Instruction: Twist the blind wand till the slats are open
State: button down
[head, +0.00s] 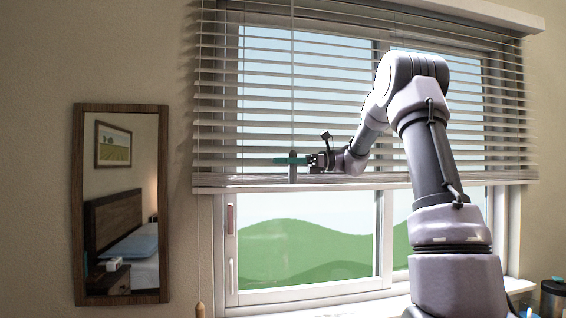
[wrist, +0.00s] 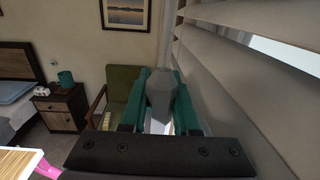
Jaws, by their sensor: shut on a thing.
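The blind (head: 260,110) hangs over the upper part of the window, and sky shows through the gaps between its slats. The thin wand (head: 292,60) hangs down in front of the slats near the left side, with a thicker grey grip (head: 293,173) at its lower end. My gripper (head: 291,160) has teal fingers and is shut on this grip, just above the bottom rail. In the wrist view the faceted grey grip (wrist: 160,92) sits between the two teal fingers (wrist: 162,105); its lower part is hidden by my gripper.
A wood-framed mirror (head: 121,205) hangs on the wall to the left. A pull cord with a wooden tassel (head: 199,309) hangs left of the window. In the wrist view the slats (wrist: 240,70) run close along the right. A dark canister (head: 553,298) stands at lower right.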

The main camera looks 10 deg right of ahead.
jog(key=shift+m+t, duration=0.3)
jog(key=shift+t, duration=0.1)
jog(key=shift+w+d+m+t+h, duration=0.1)
jog(key=shift+w+m+t+h, duration=0.2)
jog(key=shift+m+t+h, duration=0.75)
jog(key=shift+w+d+m+t+h, duration=0.15)
jog(key=shift+w+m+t+h, duration=0.2)
jog(key=shift+m+t, duration=1.35)
jog(key=shift+w+d+m+t+h, duration=0.2)
jog(key=shift+m+t+h, duration=0.5)
jog(key=shift+t, duration=1.45)
jog(key=shift+w, duration=0.1)
jog(key=c, duration=0.7)
grip_release()
jog(key=shift+o, duration=0.2)
jog(key=shift+a+n+g, duration=0.1)
jog(key=shift+n+g, duration=0.15)
jog(key=shift+g, duration=0.05)
